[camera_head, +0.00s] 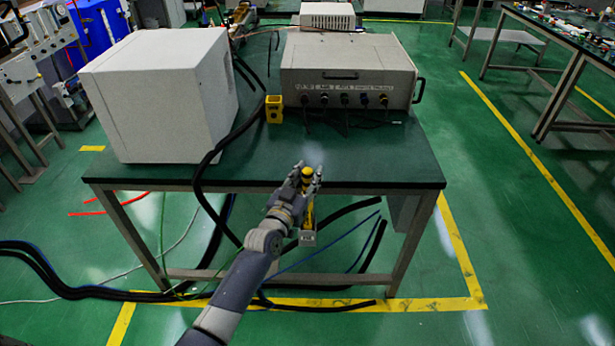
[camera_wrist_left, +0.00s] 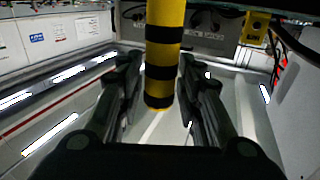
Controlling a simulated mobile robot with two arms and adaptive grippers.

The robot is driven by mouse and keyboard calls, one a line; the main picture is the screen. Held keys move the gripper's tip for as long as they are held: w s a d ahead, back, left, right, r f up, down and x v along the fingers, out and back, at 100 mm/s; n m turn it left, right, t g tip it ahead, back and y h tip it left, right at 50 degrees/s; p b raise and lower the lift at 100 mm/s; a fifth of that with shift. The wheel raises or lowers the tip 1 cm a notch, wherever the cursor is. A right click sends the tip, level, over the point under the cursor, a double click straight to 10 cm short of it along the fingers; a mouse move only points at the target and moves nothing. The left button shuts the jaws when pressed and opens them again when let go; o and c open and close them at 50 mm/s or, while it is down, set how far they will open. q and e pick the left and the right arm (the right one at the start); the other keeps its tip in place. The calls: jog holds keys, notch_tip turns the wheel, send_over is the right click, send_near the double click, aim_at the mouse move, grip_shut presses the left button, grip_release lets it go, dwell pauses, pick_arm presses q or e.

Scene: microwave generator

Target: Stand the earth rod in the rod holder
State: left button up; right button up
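The earth rod (camera_head: 309,212) is yellow and roughly upright in front of the table's front edge. In the left wrist view the rod (camera_wrist_left: 163,50) has black bands and its end shows between the fingers. My right gripper is not in view.
The green table (camera_head: 375,155) carries a large white box (camera_head: 160,95), a grey instrument case (camera_head: 350,75) and a small yellow block (camera_head: 274,109). Black cables (camera_head: 215,160) hang over the table and lie beneath it. The table's front right top is clear.

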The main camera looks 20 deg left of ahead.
pick_arm(q)
jog(key=shift+f, duration=0.1)
jog(key=shift+s, duration=0.55)
jog(key=s+a, duration=0.1)
jog(key=s, duration=1)
jog(key=shift+a, duration=0.2)
jog(key=shift+w, duration=0.1)
